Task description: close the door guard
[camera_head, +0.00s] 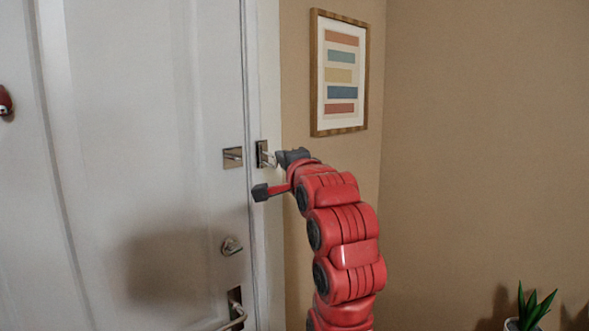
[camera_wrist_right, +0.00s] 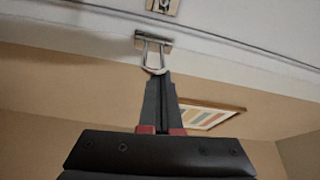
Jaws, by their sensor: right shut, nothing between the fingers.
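The door guard's U-shaped metal bar (camera_head: 269,157) sticks out from its plate on the door frame, swung away from the door. In the right wrist view the bar (camera_wrist_right: 153,56) hangs from its plate (camera_wrist_right: 153,38), with its rounded end at my fingertips. The catch plate (camera_head: 232,157) is on the white door (camera_head: 150,120), apart from the bar; it also shows in the right wrist view (camera_wrist_right: 164,6). My right gripper (camera_head: 282,157) is shut and empty, its tips at the bar's end; whether they touch it I cannot tell.
The door looks shut against its frame. A latch knob (camera_head: 231,246) and a lever handle (camera_head: 234,318) are lower on the door. A framed picture (camera_head: 340,73) hangs on the wall right of the frame. A potted plant (camera_head: 530,311) stands at the lower right.

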